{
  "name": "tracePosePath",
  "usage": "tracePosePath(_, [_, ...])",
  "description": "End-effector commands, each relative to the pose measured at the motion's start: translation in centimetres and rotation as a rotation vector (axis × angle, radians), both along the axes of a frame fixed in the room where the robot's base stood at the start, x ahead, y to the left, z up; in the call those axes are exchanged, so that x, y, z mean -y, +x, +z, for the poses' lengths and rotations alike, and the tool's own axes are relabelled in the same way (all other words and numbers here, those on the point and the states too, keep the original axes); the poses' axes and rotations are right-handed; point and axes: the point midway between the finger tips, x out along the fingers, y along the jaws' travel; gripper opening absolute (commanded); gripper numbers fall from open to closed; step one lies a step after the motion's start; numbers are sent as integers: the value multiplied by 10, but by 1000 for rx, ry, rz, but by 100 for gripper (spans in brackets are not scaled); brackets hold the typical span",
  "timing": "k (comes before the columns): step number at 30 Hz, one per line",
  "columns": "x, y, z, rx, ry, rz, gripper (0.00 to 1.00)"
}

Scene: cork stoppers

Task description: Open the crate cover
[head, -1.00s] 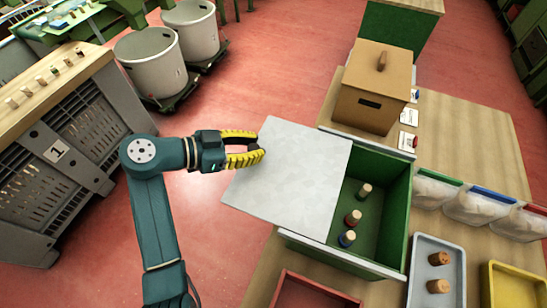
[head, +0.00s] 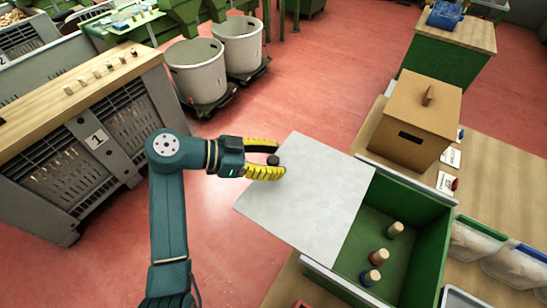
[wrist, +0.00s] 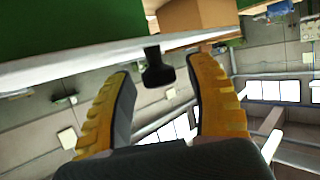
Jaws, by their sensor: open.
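The crate cover (head: 318,190) is a flat pale grey panel. It lies over the left part of the green crate (head: 433,191) and juts out past its left side. The right part of the crate is uncovered and shows three corks (head: 378,257) standing inside. A dark knob (head: 272,160) sits at the cover's left edge. My gripper (head: 279,159) is open, with one yellow finger on each side of the knob. In the wrist view the knob (wrist: 158,70) hangs between the spread fingers, with a gap to each.
A brown box (head: 415,118) with a handle stands on the bench behind the crate. Clear bins (head: 475,245) line the right side. Two grey barrels (head: 197,70) and a grey crate (head: 95,140) marked 1 stand left. Red floor is free between.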

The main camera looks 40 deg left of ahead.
Motion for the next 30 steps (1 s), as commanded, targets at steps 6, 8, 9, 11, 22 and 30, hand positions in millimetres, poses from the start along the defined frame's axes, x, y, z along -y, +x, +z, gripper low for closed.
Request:
tracePosePath(6, [-9,-11,6,3,2,2,55])
tracePosePath(8, [-16,-20,11,2,3,5,55])
tracePosePath(9, [-21,-28,15,2,3,5,55])
tracePosePath(11, [-30,-39,21,2,3,5,55])
tracePosePath(22, [-64,-89,45,-1,1,0,55])
tracePosePath(30, [-65,-90,46,0,0,0,55])
